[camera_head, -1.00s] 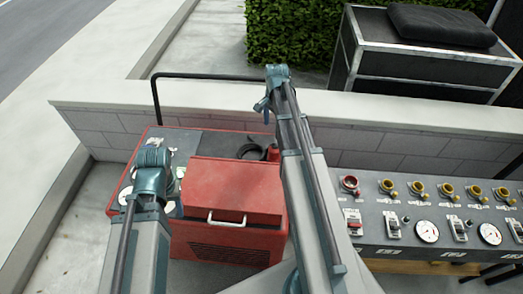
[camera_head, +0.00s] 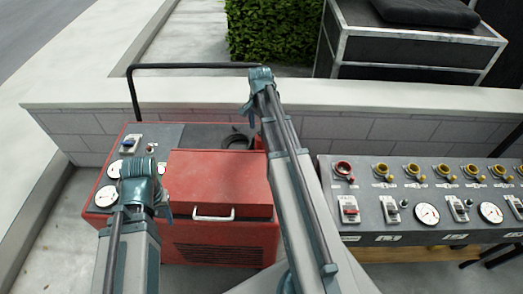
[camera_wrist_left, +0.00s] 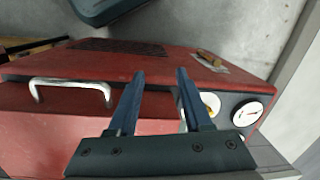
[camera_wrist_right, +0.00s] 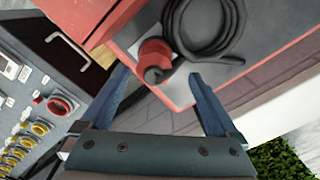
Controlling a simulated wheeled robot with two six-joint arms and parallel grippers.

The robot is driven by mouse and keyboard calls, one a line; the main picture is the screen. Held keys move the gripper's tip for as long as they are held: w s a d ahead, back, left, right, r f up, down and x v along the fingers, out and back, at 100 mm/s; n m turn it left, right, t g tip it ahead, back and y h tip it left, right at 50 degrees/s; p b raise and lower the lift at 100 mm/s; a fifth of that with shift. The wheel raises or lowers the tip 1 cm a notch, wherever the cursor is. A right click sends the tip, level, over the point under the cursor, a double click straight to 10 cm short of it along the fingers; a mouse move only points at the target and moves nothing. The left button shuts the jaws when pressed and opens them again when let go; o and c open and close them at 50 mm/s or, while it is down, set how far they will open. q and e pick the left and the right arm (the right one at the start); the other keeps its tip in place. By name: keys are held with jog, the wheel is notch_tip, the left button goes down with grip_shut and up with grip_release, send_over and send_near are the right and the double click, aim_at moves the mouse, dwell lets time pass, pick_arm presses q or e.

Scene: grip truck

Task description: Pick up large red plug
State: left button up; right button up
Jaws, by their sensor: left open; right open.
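The large red plug (camera_wrist_right: 156,54) shows in the right wrist view, on the dark top of the red machine beside a coiled black cable (camera_wrist_right: 203,28). My right gripper (camera_wrist_right: 158,75) is open and empty, its fingertips pointing toward the plug, which appears between and just beyond them. I cannot tell the exact gap. In the head view my right arm hides most or all of the plug. My left gripper (camera_wrist_left: 160,73) is open and empty above the red machine (camera_wrist_left: 65,125), near its white handle (camera_wrist_left: 70,86) and gauges.
A grey panel (camera_head: 365,235) with a red socket (camera_head: 343,169), several yellow sockets and gauges stands to the right. A low block wall (camera_head: 400,130) runs behind the machine. A black pipe frame (camera_head: 190,66) rises at the wall. A black case (camera_head: 405,50) stands beyond.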

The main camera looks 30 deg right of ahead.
jog(key=shift+s+d+f+b, duration=0.1)
jog(key=shift+s+f+b, duration=0.1)
jog(key=shift+f+b, duration=1.15)
jog(key=shift+s+f+b, duration=0.2)
jog(key=shift+f+b, duration=1.05)
jog(key=shift+f, duration=0.05)
jog(key=shift+r, duration=0.1)
grip_shut()
